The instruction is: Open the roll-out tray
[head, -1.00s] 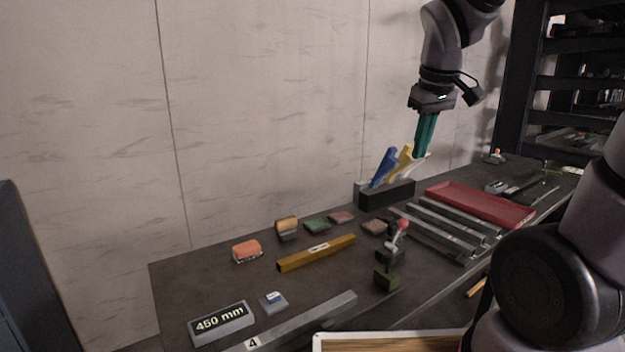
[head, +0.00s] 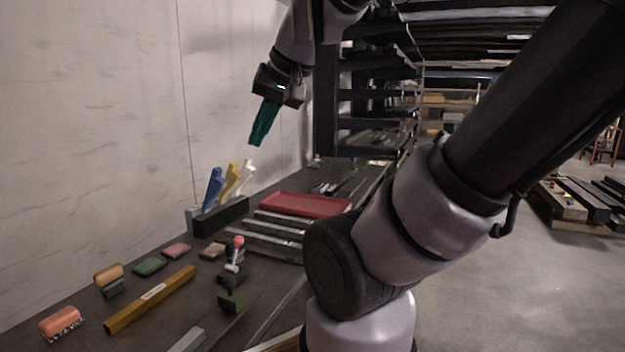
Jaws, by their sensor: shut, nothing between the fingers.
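My gripper (head: 258,138), with teal fingers, points down and is shut and empty. It hangs in the air near the wall, above and to the right of a black holder with blue, yellow and white handles. A dark rack (head: 372,98) with several stacked shelves stands behind the workbench. I cannot tell which of its levels, if any, is the roll-out tray, and none is clearly pulled out. My own arm covers part of the rack's right side. A shallow red tray (head: 305,205) lies on the bench.
The dark workbench (head: 205,290) carries the black holder (head: 221,217), metal bars (head: 262,240), a yellow level (head: 150,300), a red-knobbed device (head: 233,270) and several small blocks. Long beams (head: 585,205) lie low at the right. The grey floor (head: 530,290) there is clear.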

